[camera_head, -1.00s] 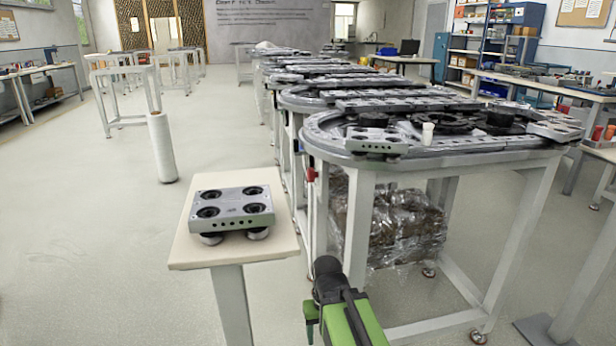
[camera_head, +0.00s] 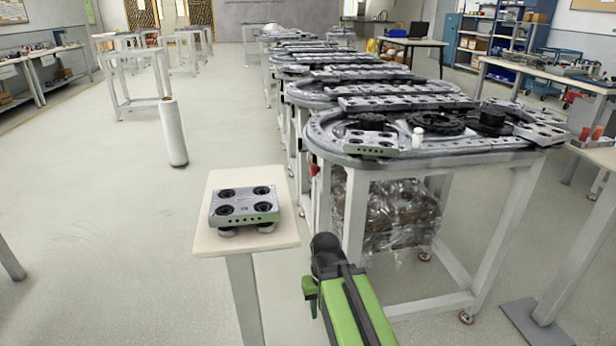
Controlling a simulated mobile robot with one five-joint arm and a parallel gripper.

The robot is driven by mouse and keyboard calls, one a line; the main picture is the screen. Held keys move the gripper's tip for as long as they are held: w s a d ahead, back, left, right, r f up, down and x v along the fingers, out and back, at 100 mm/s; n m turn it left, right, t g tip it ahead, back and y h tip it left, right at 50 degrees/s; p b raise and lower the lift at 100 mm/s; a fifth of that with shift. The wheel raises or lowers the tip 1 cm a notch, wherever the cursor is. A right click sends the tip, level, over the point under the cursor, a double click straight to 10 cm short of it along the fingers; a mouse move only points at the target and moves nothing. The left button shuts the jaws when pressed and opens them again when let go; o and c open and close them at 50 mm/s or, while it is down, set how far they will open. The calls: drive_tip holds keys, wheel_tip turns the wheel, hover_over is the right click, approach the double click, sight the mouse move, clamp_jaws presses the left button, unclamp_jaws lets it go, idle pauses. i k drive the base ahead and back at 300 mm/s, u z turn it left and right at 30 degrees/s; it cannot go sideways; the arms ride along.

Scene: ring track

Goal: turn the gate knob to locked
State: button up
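The ring track (camera_head: 345,160) is an oval grey track on a white-legged frame, right of the middle. A small red part (camera_head: 314,170) shows at its left front edge, near the top of a leg. It may be the gate knob, but it is too small to tell or to read its setting. My green arm reaches up from the bottom edge. My gripper (camera_head: 318,270) is at its dark end, in front of the track's near left leg and below the red part, apart from it in the picture. Its fingers cannot be made out clearly.
A small cream stand (camera_head: 215,240) left of my arm bears a grey four-wheeled carriage (camera_head: 244,207). A white roll (camera_head: 173,132) stands on the floor behind it. A wrapped bundle (camera_head: 390,215) is under the track. The floor at left is mostly clear.

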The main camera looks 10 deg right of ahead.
sight(313, 171)
drive_tip(key=u, duration=0.35)
drive_tip(key=k, duration=1.2)
drive_tip(key=u, duration=1.25)
drive_tip(key=i, duration=2.65)
drive_tip(key=z, duration=0.5)
drive_tip(key=k, duration=0.9)
drive_tip(key=z, duration=0.15)
drive_tip(key=i, duration=0.9)
drive_tip(key=u, duration=0.1)
